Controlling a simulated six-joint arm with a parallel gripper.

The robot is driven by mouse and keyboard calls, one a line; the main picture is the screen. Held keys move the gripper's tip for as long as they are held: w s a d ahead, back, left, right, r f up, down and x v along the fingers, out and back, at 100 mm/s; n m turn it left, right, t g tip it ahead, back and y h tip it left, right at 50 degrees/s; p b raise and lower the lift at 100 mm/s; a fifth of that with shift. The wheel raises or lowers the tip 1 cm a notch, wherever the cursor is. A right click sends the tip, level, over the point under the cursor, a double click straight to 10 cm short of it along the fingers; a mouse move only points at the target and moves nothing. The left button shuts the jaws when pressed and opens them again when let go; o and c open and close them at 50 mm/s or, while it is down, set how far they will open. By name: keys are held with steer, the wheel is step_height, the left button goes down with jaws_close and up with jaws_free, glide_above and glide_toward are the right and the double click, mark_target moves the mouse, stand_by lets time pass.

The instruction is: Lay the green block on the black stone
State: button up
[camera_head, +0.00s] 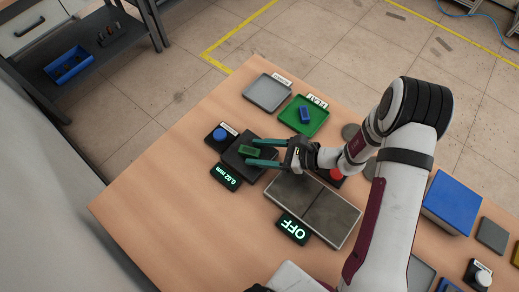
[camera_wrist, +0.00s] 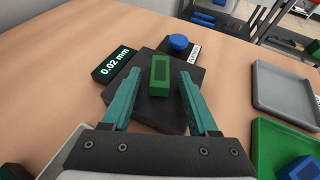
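The green block (camera_wrist: 160,75) sits on the black stone (camera_wrist: 148,110), near its middle. In the head view the green block (camera_head: 249,151) lies on the dark square stone (camera_head: 243,165). My gripper (camera_wrist: 155,82) is open, with its two green fingers on either side of the block. Gaps show between each finger and the block, so nothing is held. In the head view my gripper (camera_head: 252,153) reaches in from the right at the stone.
A display reading 0.02 mm (camera_head: 226,177) and a blue button (camera_head: 219,134) adjoin the stone. A green tray (camera_head: 316,126) holds a blue block (camera_head: 305,115). A grey tray (camera_head: 267,93) is empty. A metal plate with an OFF display (camera_head: 293,228) lies nearer. The table's left is clear.

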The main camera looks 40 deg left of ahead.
stand_by(0.3)
steer(key=shift+r, duration=0.2)
steer(key=v, duration=1.2)
steer(key=shift+f, duration=0.1)
steer(key=shift+d+r, duration=0.15)
steer(key=shift+r, duration=0.15)
steer(key=s+d+r+n+t+h, duration=0.2)
steer(key=s+d+r+n+h, duration=0.2)
steer(key=s+d+r, duration=0.3)
steer(key=s+d+r+n+t+h, duration=0.2)
steer(key=s+d+r+n+h, duration=0.2)
steer(key=d, duration=0.7)
steer(key=s+r+h, duration=0.2)
steer(key=s, duration=0.1)
steer(key=shift+s+r+t+h, duration=0.3)
steer(key=shift+r+t, duration=0.1)
steer(key=shift+d, duration=0.15)
